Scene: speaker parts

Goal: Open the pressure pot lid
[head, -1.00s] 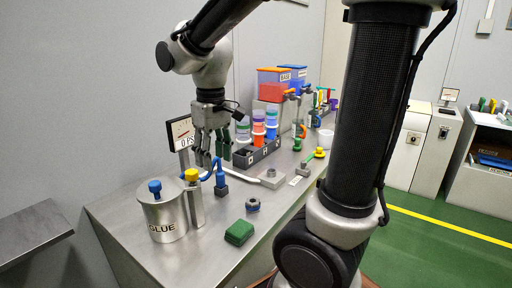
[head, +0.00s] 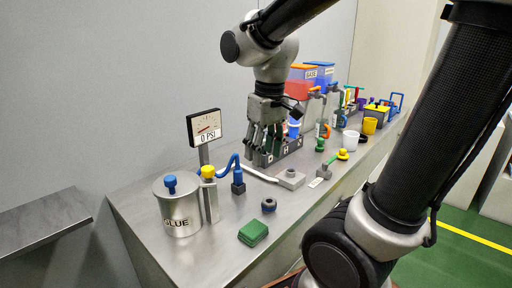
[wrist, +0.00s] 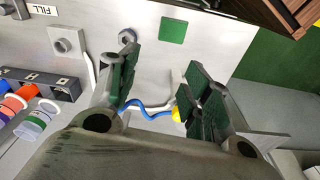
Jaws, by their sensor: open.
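The pressure pot (head: 178,215) is a silver cylinder marked GLUE, standing at the near left of the bench. Its flat lid (head: 180,186) is on top, with a blue knob (head: 170,183). A yellow-capped post (head: 209,190) stands at its right side, and a blue hose (head: 231,163) runs off from there. My gripper (head: 266,143) is above the bench to the right of and behind the pot, fingers down, apart and empty. In the wrist view, my gripper (wrist: 160,90) is open over the blue hose and the yellow cap (wrist: 177,114). The pot itself is mostly hidden there.
A gauge (head: 204,126) reading 0 PSI stands behind the pot. A green block (head: 253,232), a dark ring (head: 268,205) and a grey fixture (head: 291,179) lie to the right. A rack (head: 280,152) of cups is under my gripper.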

